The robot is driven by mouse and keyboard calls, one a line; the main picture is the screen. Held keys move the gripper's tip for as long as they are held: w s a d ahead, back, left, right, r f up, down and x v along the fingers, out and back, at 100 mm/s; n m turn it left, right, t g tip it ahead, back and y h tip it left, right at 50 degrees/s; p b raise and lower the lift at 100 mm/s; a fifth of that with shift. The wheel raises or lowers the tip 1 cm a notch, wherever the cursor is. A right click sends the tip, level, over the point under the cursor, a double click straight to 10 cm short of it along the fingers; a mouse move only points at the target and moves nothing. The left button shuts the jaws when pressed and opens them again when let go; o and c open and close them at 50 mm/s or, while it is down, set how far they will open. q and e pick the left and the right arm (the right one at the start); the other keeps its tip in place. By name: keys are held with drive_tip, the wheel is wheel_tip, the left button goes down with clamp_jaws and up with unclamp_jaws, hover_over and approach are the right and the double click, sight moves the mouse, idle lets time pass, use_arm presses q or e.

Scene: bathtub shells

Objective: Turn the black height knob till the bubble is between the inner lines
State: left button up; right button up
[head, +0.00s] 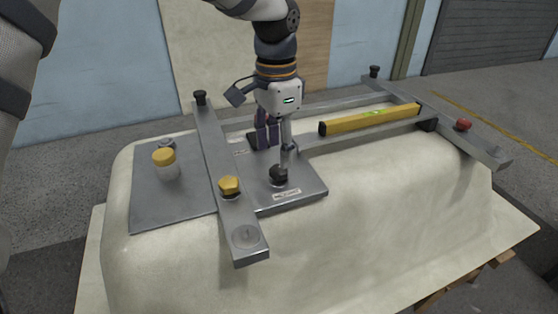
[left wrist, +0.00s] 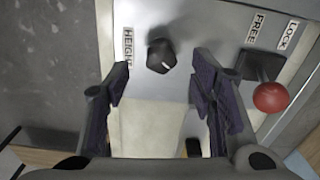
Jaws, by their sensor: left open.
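The black height knob (head: 278,174) stands on a grey plate beside a small label. In the left wrist view the same knob (left wrist: 161,55) has a white mark and sits beside the word HEIGHT. My left gripper (head: 277,147) points down above the knob, open. In the left wrist view its fingertips (left wrist: 160,82) are spread on either side, with the knob ahead of the gap and nothing between the pads. The yellow spirit level (head: 340,124) lies along a rail, its green vial (head: 373,113) on top. The bubble and lines are too small to read. My right gripper is out of view.
A red-balled lever (left wrist: 270,97) with FREE and LOCK labels is close to my right finger in the wrist view. A red knob (head: 463,124) is on the far right bar. The pale tub shell (head: 390,215) lies below.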

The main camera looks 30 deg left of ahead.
sight(277, 170)
use_arm(q)
wheel_tip(277, 170, down, 5)
drive_tip(key=shift+w+r, duration=0.1)
drive_tip(key=c, duration=1.2)
drive_tip(key=shift+o, duration=0.3)
drive_tip(key=shift+r+n+p, duration=0.4)
drive_tip(key=shift+n+p, duration=0.05)
drive_tip(key=shift+n, duration=0.55)
drive_tip(key=shift+f+n, duration=0.15)
drive_tip(key=shift+n, duration=0.35)
drive_tip(key=shift+f, duration=0.2)
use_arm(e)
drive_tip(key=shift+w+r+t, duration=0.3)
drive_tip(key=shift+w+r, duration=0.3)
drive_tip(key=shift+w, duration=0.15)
use_arm(q)
drive_tip(key=o, duration=1.1)
drive_tip(key=shift+o, duration=0.2)
drive_tip(key=shift+r, duration=0.1)
wheel_tip(277, 170, up, 12)
